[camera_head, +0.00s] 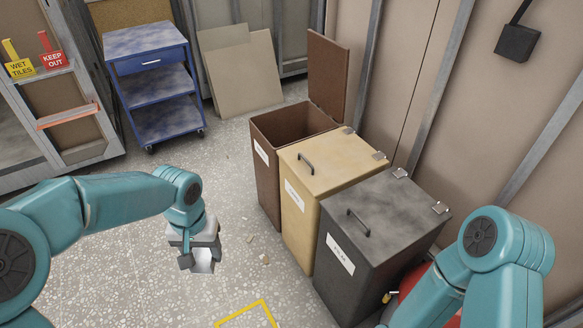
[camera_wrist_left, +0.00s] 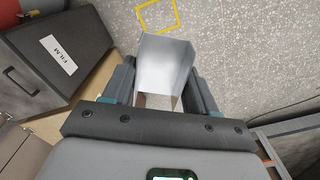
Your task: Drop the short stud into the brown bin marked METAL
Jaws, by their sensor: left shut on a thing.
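The short stud (camera_head: 203,267) is a pale grey metal channel piece. It sits in my left gripper (camera_head: 198,256), which is shut on it above the floor, left of the bins. In the left wrist view the stud (camera_wrist_left: 165,62) is between the two dark fingers and points away from the palm. The brown bin (camera_head: 266,182) stands at the far end of a row of bins, with its lid (camera_head: 328,78) raised and its top open. Its white label is too small to read. My right gripper is out of view.
A tan bin (camera_head: 298,228) and a dark grey bin (camera_head: 340,290), both lidded shut, stand beside the brown bin; the grey one reads FILM in the wrist view (camera_wrist_left: 58,55). A blue cart (camera_head: 150,65) and leaning boards (camera_head: 242,75) are behind. Small scraps lie on the floor.

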